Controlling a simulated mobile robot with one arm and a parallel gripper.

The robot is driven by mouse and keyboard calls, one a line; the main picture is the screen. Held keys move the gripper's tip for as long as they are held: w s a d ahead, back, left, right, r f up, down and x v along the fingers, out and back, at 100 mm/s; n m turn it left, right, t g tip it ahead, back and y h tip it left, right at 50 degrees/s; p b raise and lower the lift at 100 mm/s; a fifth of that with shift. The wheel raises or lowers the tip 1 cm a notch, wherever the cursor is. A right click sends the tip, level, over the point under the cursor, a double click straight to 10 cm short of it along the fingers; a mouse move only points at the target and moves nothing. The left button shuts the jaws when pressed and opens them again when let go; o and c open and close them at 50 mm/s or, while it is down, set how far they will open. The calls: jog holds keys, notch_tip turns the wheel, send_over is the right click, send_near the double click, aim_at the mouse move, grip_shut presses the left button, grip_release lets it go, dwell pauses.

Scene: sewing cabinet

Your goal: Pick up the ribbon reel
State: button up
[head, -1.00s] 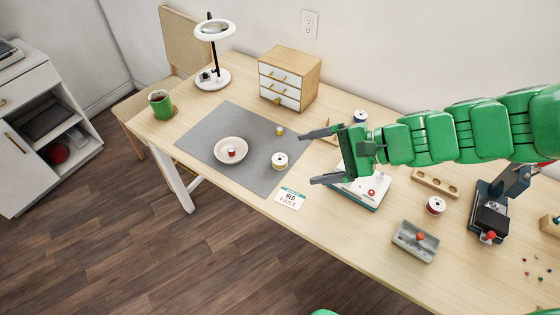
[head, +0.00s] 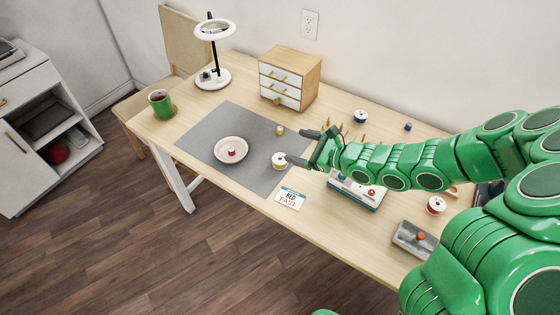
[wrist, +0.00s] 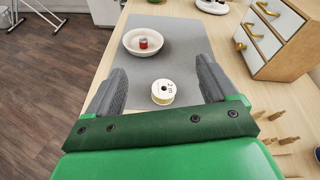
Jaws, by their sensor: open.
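A reel with a white face and yellow ribbon (head: 279,161) stands on the right part of the grey mat (head: 262,182). In the wrist view the yellow reel (wrist: 163,92) appears between my two dark fingers, ahead of the palm. My gripper (head: 302,148) is open and empty, just right of the yellow reel in the head view. A reel with red ribbon (head: 436,205) stands at the right of the table, and a blue one (head: 360,116) at the back. A small red spool (head: 231,152) sits in a pale dish (head: 231,144) on the mat.
A card reading "RED FAST" (head: 290,198) lies at the front edge. A drawer box (head: 304,75), lamp (head: 214,30) and green mug (head: 160,103) stand at the back and left. Wooden pegs stand behind my gripper.

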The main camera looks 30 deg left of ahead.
aim_at(284, 161)
jog(key=f+m, duration=0.1)
jog(key=f, duration=0.2)
jog(key=f+m, duration=0.1)
jog(key=f, duration=0.2)
jog(key=w+f+m+t+h, duration=0.1)
jog(key=f+m, duration=0.1)
jog(key=f, duration=0.2)
jog(key=shift+d+f, duration=0.1)
jog(key=shift+x, duration=3.9)
jog(key=c, duration=1.1)
jog(key=shift+r, duration=5.15)
